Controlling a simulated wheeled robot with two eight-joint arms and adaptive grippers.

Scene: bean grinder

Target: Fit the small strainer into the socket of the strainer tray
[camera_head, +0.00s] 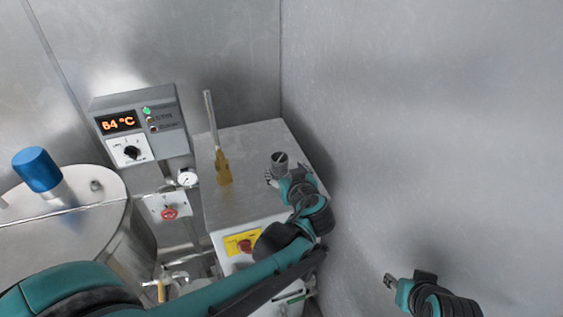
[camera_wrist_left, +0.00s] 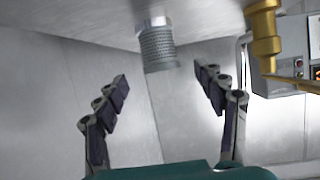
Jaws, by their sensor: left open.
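The small strainer (camera_head: 279,160) is a short grey cylinder with a dark top on the metal cabinet top. In the left wrist view the strainer (camera_wrist_left: 158,48) shows a fine mesh wall. My left gripper (camera_head: 272,178) is close to it, at its near side. In the left wrist view my left gripper (camera_wrist_left: 161,77) is open, its fingers wide apart, and the strainer is just beyond the tips, in line with the gap. My right gripper (camera_head: 391,282) is at the lower right, far from the strainer, and its jaws are too small to read. I cannot make out the strainer tray.
A control box (camera_head: 140,122) reading 64 °C and a steel tank with a blue knob (camera_head: 37,169) are further left. A bare metal wall (camera_head: 420,120) bounds the right.

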